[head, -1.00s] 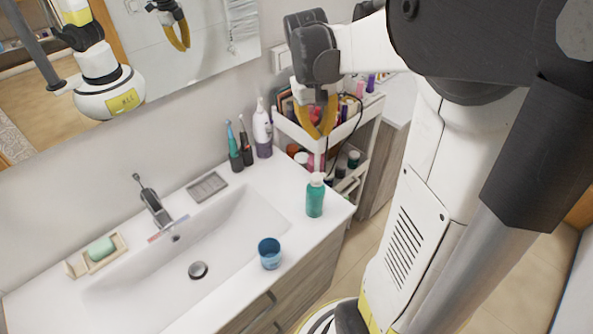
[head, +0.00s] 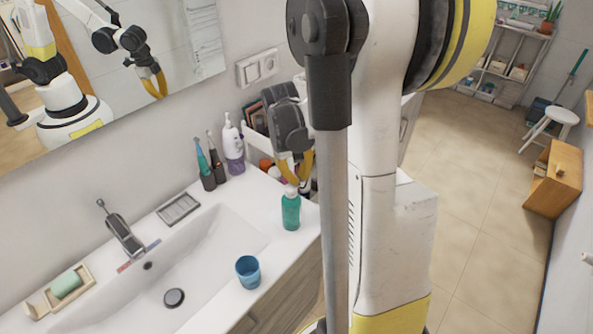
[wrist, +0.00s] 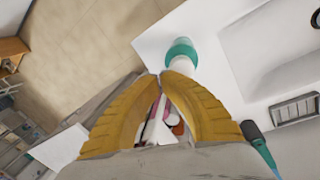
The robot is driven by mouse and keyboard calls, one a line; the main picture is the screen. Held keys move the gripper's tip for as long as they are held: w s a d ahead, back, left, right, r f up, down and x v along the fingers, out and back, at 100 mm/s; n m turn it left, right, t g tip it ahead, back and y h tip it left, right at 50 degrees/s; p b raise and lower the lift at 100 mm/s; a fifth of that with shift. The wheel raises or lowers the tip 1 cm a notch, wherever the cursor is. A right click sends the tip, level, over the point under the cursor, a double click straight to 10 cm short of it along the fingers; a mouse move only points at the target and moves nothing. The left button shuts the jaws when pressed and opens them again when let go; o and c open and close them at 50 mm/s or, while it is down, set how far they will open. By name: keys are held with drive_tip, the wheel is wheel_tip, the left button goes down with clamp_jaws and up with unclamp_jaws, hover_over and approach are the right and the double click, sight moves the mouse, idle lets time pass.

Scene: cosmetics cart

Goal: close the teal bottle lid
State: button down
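The teal bottle (head: 291,213) stands upright near the right front corner of the white counter. Its pale lid (head: 291,192) is on top; I cannot tell whether it is fully closed. In the wrist view the teal bottle (wrist: 181,50) is seen from above, with the pale lid (wrist: 183,65) right beside my fingertips. My gripper (head: 298,181) points down just above and slightly right of the lid. Its yellow fingertips (wrist: 162,77) meet, with nothing visible held between them. I cannot tell whether they touch the lid.
A blue cup (head: 248,272) stands left of the bottle, near the counter's front edge. Two toothbrushes (head: 207,170) and a white and purple pump bottle (head: 233,150) stand behind it. A sink (head: 190,265) lies to the left. A filled cart (head: 256,135) stands behind my gripper.

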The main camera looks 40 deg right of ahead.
drive_tip(key=shift+f, duration=0.1)
drive_tip(key=shift+s+d+f+y+b, duration=0.15)
drive_tip(key=shift+f+y+b, duration=0.15)
drive_tip(key=shift+f+b, duration=0.15)
drive_tip(key=shift+d+f+y+b, duration=0.1)
drive_tip(key=shift+f+y+b, duration=0.25)
drive_tip(key=shift+f, duration=0.1)
drive_tip(key=shift+r, duration=0.15)
wheel_tip(320, 180, up, 15)
drive_tip(key=p, duration=0.5)
drive_tip(key=shift+p, duration=0.3)
drive_tip(key=shift+r, duration=0.1)
